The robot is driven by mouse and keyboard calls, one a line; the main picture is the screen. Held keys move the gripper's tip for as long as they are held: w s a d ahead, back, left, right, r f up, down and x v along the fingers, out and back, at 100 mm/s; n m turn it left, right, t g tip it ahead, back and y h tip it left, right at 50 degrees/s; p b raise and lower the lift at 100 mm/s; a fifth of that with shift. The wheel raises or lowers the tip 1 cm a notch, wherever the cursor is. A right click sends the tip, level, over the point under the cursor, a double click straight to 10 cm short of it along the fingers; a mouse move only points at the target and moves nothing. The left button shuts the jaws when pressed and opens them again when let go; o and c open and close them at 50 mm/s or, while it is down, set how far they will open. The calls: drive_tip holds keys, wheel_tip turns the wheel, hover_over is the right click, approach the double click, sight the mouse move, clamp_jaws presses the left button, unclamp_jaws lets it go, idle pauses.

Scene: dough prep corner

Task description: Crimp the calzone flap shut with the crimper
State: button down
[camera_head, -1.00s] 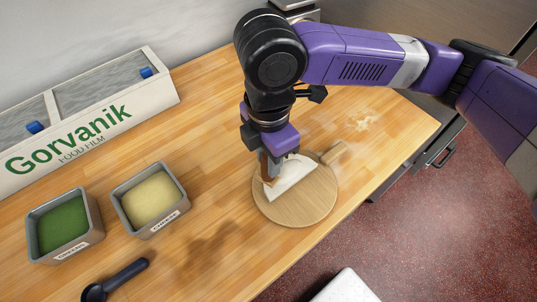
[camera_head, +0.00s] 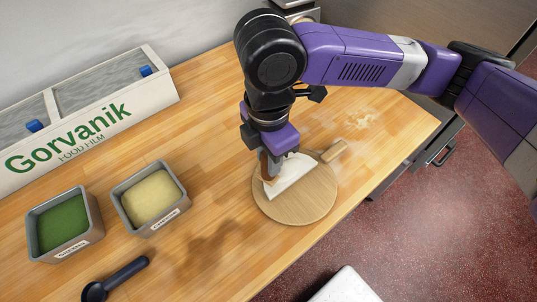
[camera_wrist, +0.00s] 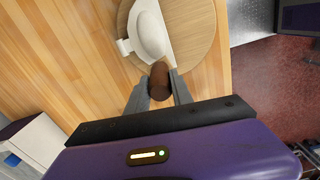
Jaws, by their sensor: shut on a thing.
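The white half-moon calzone (camera_head: 291,176) lies on a round wooden board (camera_head: 312,205). It also shows in the wrist view (camera_wrist: 149,35), near the top. My gripper (camera_wrist: 158,90) is shut on the brown handle of the crimper (camera_wrist: 158,80), between its two grey fingers. In the head view my gripper (camera_head: 269,158) points down over the left end of the calzone. The crimper (camera_head: 267,170) is low there, at the dough's edge; I cannot tell whether it touches. Its working end is mostly hidden. A pale piece (camera_wrist: 124,47) shows at the calzone's left side in the wrist view.
A green-filled tub (camera_head: 63,225) and a pale-yellow-filled tub (camera_head: 151,199) stand left of the board. A dark scoop (camera_head: 116,279) lies in front of them. A white food-film box (camera_head: 85,125) stands at the back left. The counter's edge is right of the board.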

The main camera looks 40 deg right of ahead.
drive_tip(key=shift+f+b, duration=0.8)
drive_tip(key=shift+f, duration=0.45)
wheel_tip(320, 180, up, 3)
drive_tip(key=p, duration=0.3)
drive_tip(key=shift+w+d+b, duration=0.15)
drive_tip(key=shift+w+d, duration=0.25)
drive_tip(key=shift+d, duration=0.25)
drive_tip(key=shift+w+d+b, duration=0.15)
drive_tip(key=shift+w+d, duration=0.2)
drive_tip(key=shift+d, duration=0.35)
drive_tip(key=shift+w+d+b, duration=0.15)
drive_tip(key=shift+w+d, duration=0.25)
drive_tip(key=shift+d, duration=0.25)
drive_tip(key=shift+w+d, duration=0.2)
drive_tip(key=shift+d, duration=0.1)
drive_tip(key=shift+w+d, duration=0.3)
drive_tip(key=shift+d, duration=0.25)
drive_tip(key=shift+f, duration=0.1)
idle(0.4)
